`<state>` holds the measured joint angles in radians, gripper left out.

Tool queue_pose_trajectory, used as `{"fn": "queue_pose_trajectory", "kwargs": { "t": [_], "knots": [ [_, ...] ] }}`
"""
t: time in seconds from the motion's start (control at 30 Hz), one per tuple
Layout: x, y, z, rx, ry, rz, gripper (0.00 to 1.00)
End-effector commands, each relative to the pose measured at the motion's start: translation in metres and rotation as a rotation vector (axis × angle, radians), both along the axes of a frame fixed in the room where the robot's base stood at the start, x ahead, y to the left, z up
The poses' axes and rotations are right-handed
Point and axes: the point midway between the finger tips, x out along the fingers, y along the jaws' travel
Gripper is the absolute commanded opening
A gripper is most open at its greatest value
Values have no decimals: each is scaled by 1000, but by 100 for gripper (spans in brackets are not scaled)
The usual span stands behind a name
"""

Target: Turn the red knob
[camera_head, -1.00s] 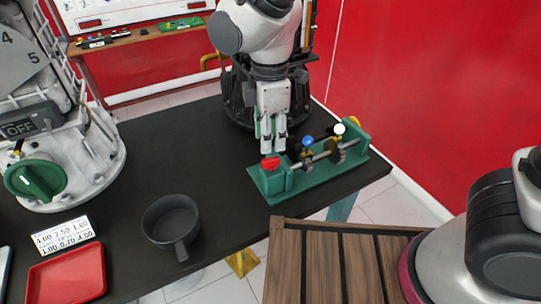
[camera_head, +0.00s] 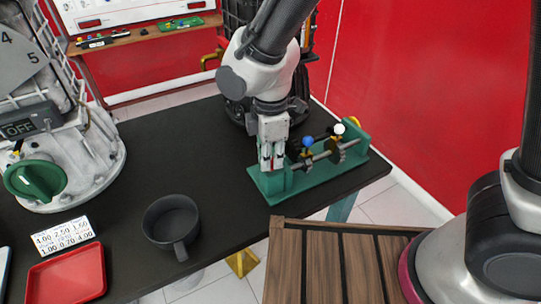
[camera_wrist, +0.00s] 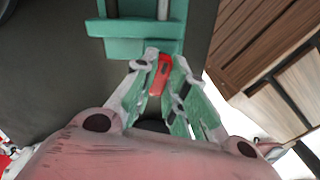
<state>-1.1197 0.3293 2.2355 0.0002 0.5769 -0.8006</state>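The red knob (camera_wrist: 160,75) sits at the near left end of the green valve fixture (camera_head: 307,183) on the black table. My gripper (camera_head: 272,162) is over that end of the fixture and points down. In the wrist view, the two fingers of my gripper (camera_wrist: 165,66) stand apart, one on each side of the knob. The knob fills most of the gap, and I cannot tell whether either finger touches it. In the head view the fingers hide most of the knob.
A blue knob (camera_head: 308,141) and a white knob (camera_head: 340,129) stand farther along the fixture, right of my gripper. A dark cup (camera_head: 170,222), a red tray (camera_head: 66,276) and a machine with a green dial (camera_head: 37,180) are on the left. A slatted wooden surface (camera_head: 330,262) lies in front.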

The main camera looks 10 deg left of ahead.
Motion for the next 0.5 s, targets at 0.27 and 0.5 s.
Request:
{"fn": "queue_pose_trajectory", "kwargs": {
  "t": [0.27,0.5],
  "knots": [
    [0,0,0,0,0,-15,0],
    [0,0,0,0,0,-111,0]
  ]
}}
